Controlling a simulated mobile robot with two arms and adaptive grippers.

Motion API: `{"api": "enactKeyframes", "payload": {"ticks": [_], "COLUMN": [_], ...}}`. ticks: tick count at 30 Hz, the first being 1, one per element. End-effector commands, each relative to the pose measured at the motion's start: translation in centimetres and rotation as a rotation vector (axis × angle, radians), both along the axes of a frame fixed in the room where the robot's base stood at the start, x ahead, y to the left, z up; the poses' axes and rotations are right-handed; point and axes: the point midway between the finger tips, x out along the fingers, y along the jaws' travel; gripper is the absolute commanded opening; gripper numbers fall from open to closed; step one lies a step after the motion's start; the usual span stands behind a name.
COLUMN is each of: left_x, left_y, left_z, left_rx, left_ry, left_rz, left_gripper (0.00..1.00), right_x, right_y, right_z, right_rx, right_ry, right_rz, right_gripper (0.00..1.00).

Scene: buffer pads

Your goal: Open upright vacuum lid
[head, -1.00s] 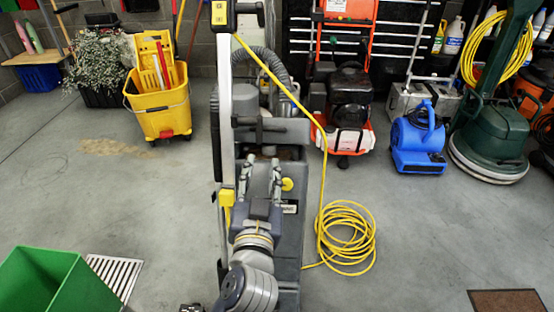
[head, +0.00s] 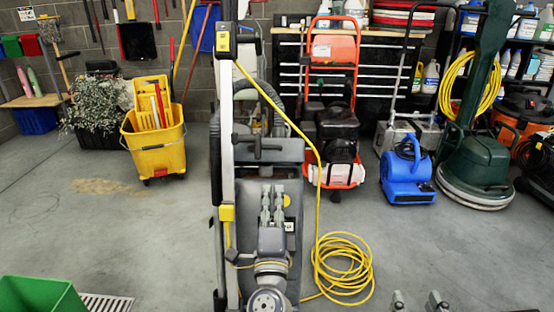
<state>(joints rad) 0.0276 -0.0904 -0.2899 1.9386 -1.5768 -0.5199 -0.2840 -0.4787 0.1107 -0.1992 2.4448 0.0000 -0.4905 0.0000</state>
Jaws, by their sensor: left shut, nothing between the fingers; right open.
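The upright vacuum (head: 293,255) stands in the middle of the head view, with a grey body and a tall pale handle post (head: 227,130). Its dark grey lid (head: 285,150) is at the top of the body, with a black handle (head: 258,147) across it. I cannot tell how far the lid is raised. My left gripper (head: 272,190) is in front of the body, below the lid, pointing up with its fingers shut and empty. It hides part of the body. My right gripper (head: 418,298) is open and empty at the bottom edge, right of the vacuum; only its fingertips show.
A coiled yellow cord (head: 342,265) lies on the floor right of the vacuum. A green bin (head: 40,295) is at the lower left. A yellow mop bucket (head: 155,145), blue blower (head: 407,175) and red machine (head: 335,165) stand behind. The floor between is clear.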

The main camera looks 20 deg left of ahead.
Motion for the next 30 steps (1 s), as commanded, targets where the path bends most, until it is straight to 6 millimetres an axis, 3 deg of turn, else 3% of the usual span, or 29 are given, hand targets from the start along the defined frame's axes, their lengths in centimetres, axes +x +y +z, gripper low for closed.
{"api": "enactKeyframes", "payload": {"ticks": [7, 15, 21, 30], "left_x": [4.7, 8.7, 10.1, 10.3], "left_y": [1.4, 2.6, 3.1, 3.1], "left_z": [1.9, 3.2, 3.6, 3.6], "left_rx": [-0.002, -0.003, -0.003, -0.003], "left_ry": [-0.003, -0.002, -0.001, 0.0], "left_rz": [0.0, 0.0, 0.0, 0.0], "left_gripper": [0.0, 0.0, 0.0, 0.0], "right_x": [-0.8, -1.4, -1.4, -1.4], "right_y": [-0.6, -0.9, -1.0, -1.0], "right_z": [-2.7, -4.1, -4.2, -4.2], "right_rx": [-0.037, -0.053, -0.053, -0.054], "right_ry": [0.145, 0.213, 0.215, 0.216], "right_rz": [-0.009, -0.014, -0.014, -0.014], "right_gripper": [0.47, 0.47, 0.47, 0.47]}}
